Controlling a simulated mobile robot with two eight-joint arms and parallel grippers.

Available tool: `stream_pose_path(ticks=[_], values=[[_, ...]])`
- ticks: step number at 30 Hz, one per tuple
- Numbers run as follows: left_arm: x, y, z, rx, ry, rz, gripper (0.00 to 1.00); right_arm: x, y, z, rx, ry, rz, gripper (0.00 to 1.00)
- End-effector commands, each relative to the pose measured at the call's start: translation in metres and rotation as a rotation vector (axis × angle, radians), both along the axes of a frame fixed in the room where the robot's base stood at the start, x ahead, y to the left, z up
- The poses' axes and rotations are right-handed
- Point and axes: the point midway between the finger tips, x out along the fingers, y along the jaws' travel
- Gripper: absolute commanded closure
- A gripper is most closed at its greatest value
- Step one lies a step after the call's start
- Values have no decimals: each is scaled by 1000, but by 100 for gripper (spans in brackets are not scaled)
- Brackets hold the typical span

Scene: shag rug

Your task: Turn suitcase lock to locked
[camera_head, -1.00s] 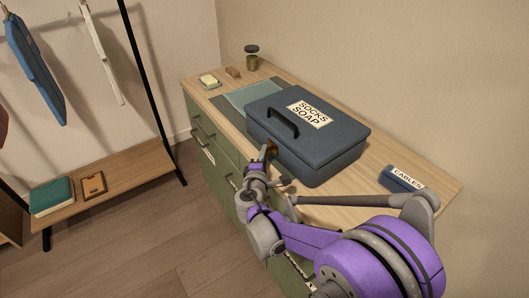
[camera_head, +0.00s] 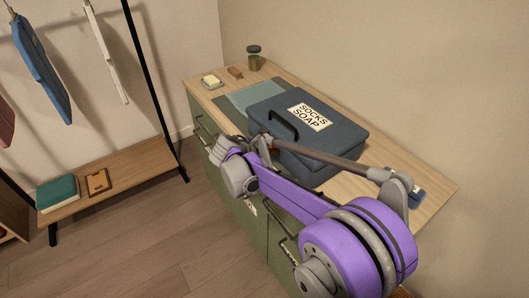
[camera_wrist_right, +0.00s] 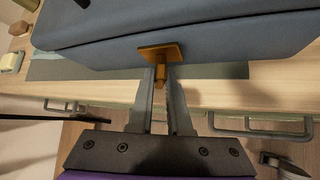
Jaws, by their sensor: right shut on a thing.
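The blue-grey suitcase (camera_head: 325,145), labelled "SOCKS SOAP", lies closed on the dresser top with its dark handle (camera_head: 283,124) upward. Its brass lock, a plate (camera_wrist_right: 162,53) with a small turn knob (camera_wrist_right: 159,80), shows on the front side in the right wrist view. My right gripper (camera_wrist_right: 161,84) has its two fingers closed around the knob from the front. In the head view my right arm hides the lock and most of the gripper. My left gripper is out of view.
The wooden dresser top (camera_head: 425,203) carries a dark mat, a soap dish (camera_head: 211,82), a brown block (camera_head: 235,72), a jar (camera_head: 254,58) and a partly hidden cables box (camera_head: 417,190). Drawer handles (camera_head: 209,124) stick out in front. A clothes rack stands left.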

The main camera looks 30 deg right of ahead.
Motion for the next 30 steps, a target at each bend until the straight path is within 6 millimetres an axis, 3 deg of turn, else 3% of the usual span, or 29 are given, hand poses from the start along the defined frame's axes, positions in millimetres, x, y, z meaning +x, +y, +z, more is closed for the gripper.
stream_pose_path(ticks=[15,30], values=[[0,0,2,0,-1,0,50,4,0,1,-40,344,0,100],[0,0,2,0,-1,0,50,5,0,2,-49,411,0,100]])
